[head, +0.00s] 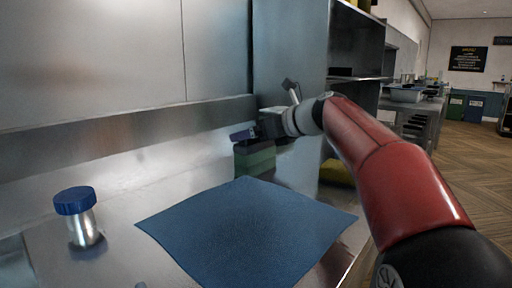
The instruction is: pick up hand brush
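My gripper (261,130) is at the far end of my red arm, above the back of the steel counter, and points left. A small dark blue-purple piece (242,134) shows at its tip; it may be part of the hand brush, but I cannot tell. Just below is a green block with a darker top (255,158), standing on the counter behind the blue cloth. I cannot tell whether the gripper touches it. The fingers are too small and dark to read as open or shut. No hand brush can be made out for certain.
A blue cloth (245,228) lies flat on the steel counter (150,190). A metal shaker with a blue lid (79,215) stands at the left. A yellow object (337,172) is partly behind my arm. A steel wall backs the counter; open floor (465,150) lies at the right.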

